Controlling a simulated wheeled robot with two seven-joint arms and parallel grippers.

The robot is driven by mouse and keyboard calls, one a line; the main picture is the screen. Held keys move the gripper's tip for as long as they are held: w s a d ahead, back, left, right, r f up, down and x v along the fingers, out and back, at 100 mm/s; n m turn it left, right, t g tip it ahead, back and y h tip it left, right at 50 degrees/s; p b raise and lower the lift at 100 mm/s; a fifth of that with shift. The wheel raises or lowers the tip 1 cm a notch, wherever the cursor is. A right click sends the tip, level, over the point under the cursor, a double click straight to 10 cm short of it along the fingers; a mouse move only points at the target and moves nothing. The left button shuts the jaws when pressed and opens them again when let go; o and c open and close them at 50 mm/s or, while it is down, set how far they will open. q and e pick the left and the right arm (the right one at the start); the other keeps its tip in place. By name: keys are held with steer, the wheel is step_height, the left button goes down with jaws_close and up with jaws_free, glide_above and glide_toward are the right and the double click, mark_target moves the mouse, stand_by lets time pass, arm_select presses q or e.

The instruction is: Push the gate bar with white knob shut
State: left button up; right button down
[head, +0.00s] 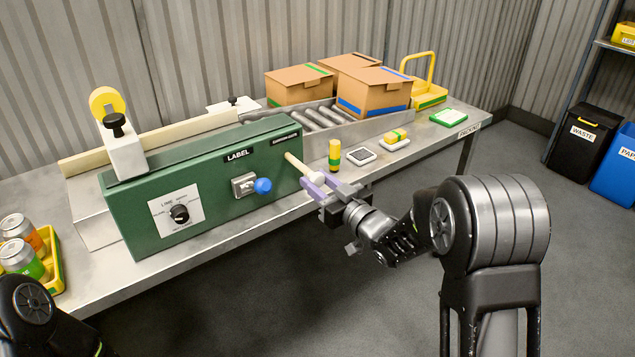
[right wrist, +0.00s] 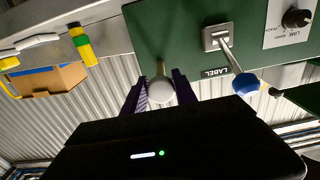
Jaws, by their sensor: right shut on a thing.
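The gate bar (head: 297,163) is a short cream rod that juts out at an angle by the right end of the green machine. Its white knob (head: 316,179) is at the near end. My right gripper (head: 329,188) is at this knob, with its purple fingers on either side, shut on it. In the right wrist view the white knob (right wrist: 160,91) sits between the two fingertips (right wrist: 159,92), and a pale stretch of the bar shows beyond it. My left gripper is not in view; only part of my left arm shows at the lower left.
A lever with a blue knob (head: 263,186) and a line dial (head: 179,213) are on the green machine (head: 222,165). A yellow-green bottle (head: 334,154) and a scanner-like pad (head: 361,155) stand on the bench right of the bar. Boxes (head: 371,92) sit on rollers behind.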

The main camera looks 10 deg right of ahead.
mark_target(301, 169)
steer(key=b+x, duration=0.2)
steer(key=x, duration=0.1)
steer(key=b+x, duration=0.2)
steer(key=x, duration=0.1)
steer(key=shift+f, duration=0.25)
steer(key=shift+w+a+r, duration=0.1)
steer(key=shift+w, duration=0.3)
steer(key=shift+r, duration=0.15)
steer(key=c, duration=1)
jaws_free()
steer(key=shift+b+v, duration=0.7)
steer(key=shift+v, duration=3.15)
